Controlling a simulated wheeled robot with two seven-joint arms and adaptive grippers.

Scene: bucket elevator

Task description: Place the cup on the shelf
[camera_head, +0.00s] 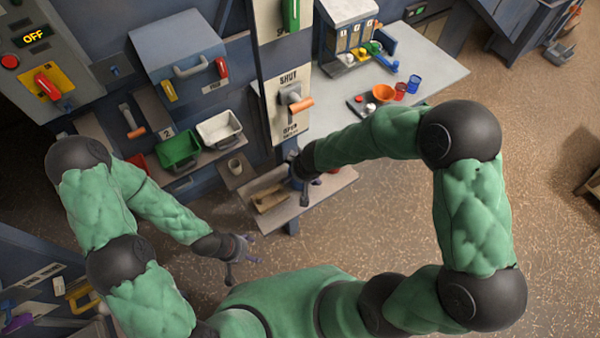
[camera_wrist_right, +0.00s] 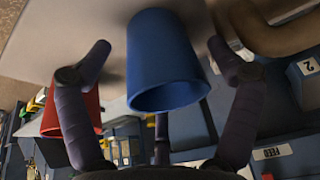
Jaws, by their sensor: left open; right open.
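A blue cup (camera_wrist_right: 165,55) stands on a pale surface in the right wrist view, its open rim facing the camera. The open fingers of my right gripper (camera_wrist_right: 160,46) lie on either side of it, with visible gaps. A red cup (camera_wrist_right: 75,110) is partly hidden behind a finger. In the head view my right gripper (camera_head: 306,180) is low over a small grey shelf (camera_head: 335,185), hiding most of what stands there. My left gripper (camera_head: 250,248) is open and empty over the floor. Another shelf (camera_head: 170,176) holds green and white bins.
A wooden tray (camera_head: 270,197) lies on the small shelf beside my right gripper. The lever post (camera_head: 290,100) rises behind my right gripper.

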